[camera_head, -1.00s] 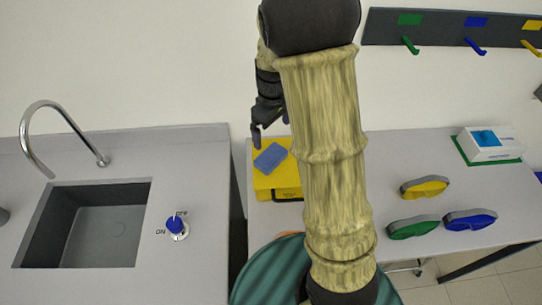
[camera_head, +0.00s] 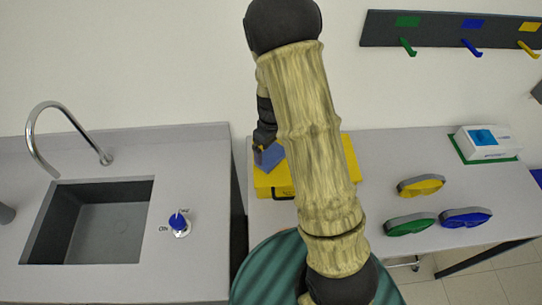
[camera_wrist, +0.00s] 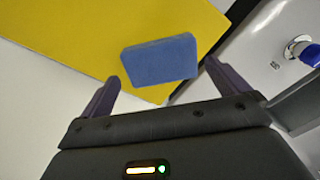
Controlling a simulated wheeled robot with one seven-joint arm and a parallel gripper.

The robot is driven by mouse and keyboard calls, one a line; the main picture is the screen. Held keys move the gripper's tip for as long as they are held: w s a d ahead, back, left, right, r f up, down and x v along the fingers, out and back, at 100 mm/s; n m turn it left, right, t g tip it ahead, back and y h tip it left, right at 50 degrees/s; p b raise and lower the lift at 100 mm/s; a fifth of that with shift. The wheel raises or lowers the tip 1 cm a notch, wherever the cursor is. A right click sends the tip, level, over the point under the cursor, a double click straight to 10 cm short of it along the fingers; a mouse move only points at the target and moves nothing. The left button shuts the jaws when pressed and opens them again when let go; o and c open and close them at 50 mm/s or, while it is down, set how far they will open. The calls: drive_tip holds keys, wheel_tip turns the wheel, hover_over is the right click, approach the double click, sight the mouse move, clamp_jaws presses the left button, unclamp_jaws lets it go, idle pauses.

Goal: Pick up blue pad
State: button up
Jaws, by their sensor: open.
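The blue pad (camera_head: 268,158) lies on top of the yellow case (camera_head: 350,158), near the case's left end, partly hidden by my arm and gripper. In the wrist view the blue pad (camera_wrist: 160,61) is a flat block on the yellow surface (camera_wrist: 70,28), ahead of and between my fingertips. My gripper (camera_wrist: 158,80) is open and empty, its two dark fingers apart on either side of the pad's near edge. In the head view my gripper (camera_head: 264,142) is just above the pad; its fingers are hard to make out there.
A sink (camera_head: 95,220) with a faucet and a blue ON/OFF knob (camera_head: 178,222) are on the left counter. Yellow (camera_head: 421,186), green (camera_head: 411,225) and blue (camera_head: 467,218) cases lie to the right. A white device (camera_head: 484,142) stands behind them. Hooks (camera_head: 470,46) hang on the wall.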

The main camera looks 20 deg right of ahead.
sight(271, 154)
drive_tip(key=shift+w+a+f+p, duration=0.15)
drive_tip(key=shift+f+p, duration=0.9)
drive_tip(key=shift+f, duration=1.25)
drive_tip(key=c, duration=0.7)
drive_tip(key=shift+o, duration=0.2)
drive_tip(key=shift+r, duration=0.15)
wheel_tip(271, 154, up, 10)
drive_tip(key=b, duration=0.3)
